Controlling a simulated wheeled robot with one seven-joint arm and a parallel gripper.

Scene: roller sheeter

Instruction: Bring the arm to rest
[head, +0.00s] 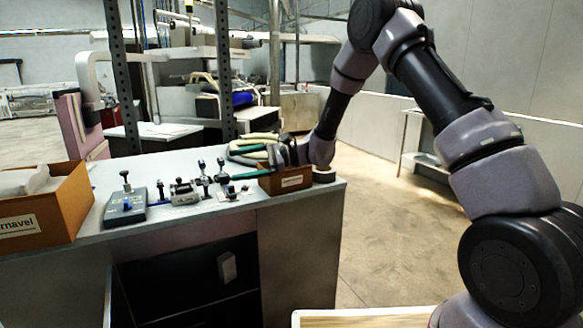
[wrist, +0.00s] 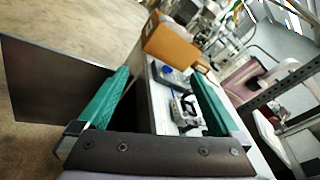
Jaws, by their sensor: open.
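My arm reaches from the right side of the head view over to the workbench (head: 170,165). My gripper (head: 238,164) is over the right part of the bench top, pointing left along it. In the wrist view my gripper (wrist: 160,78) shows two green fingers spread wide apart. No object is held between them. A small labelled brown box (head: 288,182) stands at the bench's right end, just below my wrist in the head view. I cannot tell whether my wrist touches it.
Several small metal fixtures (head: 184,192) and a grey device (head: 125,208) stand on the bench. A larger cardboard box (head: 45,212) is at its left end and also shows in the wrist view (wrist: 170,42). Yellow-green curved pieces (head: 250,142) lie behind my gripper.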

